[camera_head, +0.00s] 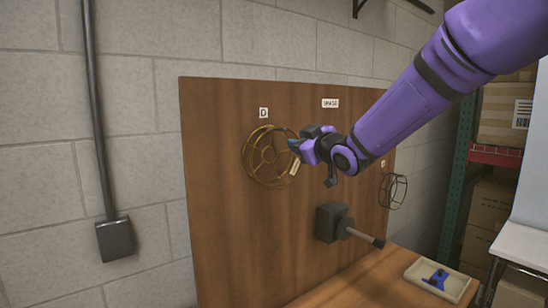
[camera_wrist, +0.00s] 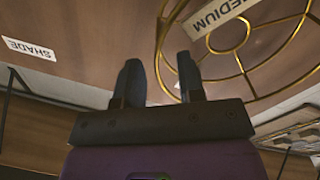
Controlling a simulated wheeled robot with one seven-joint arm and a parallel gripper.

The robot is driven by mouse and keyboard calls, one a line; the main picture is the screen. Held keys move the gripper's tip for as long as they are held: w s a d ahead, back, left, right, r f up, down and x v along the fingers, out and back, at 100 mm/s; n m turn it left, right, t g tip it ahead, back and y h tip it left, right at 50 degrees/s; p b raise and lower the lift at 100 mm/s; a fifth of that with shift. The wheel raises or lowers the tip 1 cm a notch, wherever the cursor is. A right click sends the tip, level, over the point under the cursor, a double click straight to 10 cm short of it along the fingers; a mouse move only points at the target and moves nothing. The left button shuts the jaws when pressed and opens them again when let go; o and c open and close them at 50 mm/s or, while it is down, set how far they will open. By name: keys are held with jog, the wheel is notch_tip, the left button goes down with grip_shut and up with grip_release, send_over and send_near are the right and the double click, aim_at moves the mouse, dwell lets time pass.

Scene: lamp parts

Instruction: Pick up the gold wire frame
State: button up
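The gold wire frame (camera_head: 247,160), a round cage with a ring and spokes, hangs on the upright wooden board below the "D" label. My gripper (camera_head: 294,141) is at its right edge, close in front of the board. I cannot tell whether the fingers touch the wire. A "MEDIUM" tag (camera_wrist: 216,14) shows at the frame.
The wooden board (camera_head: 225,230) stands against a block wall. A dark wire frame (camera_head: 397,190) hangs at its right. A dark block with a rod (camera_head: 331,222) sticks out below my arm. A tray (camera_head: 459,287) with a blue item lies on the tabletop. Shelves with boxes stand right.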

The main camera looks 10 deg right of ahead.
aim_at(294, 137)
jog(key=x, duration=0.4)
jog(key=shift+w+r, duration=0.1)
jog(key=shift+c, duration=0.2)
grip_shut()
jog(key=shift+r, duration=0.1)
jog(key=shift+s+d+r, duration=0.2)
jog(key=shift+s+r, duration=0.2)
jog(key=shift+s, duration=0.1)
notch_tip(294, 137, up, 6)
jog(key=shift+w, duration=0.1)
jog(key=d+v, duration=0.1)
jog(key=v, duration=1.8)
jog(key=shift+d, duration=0.25)
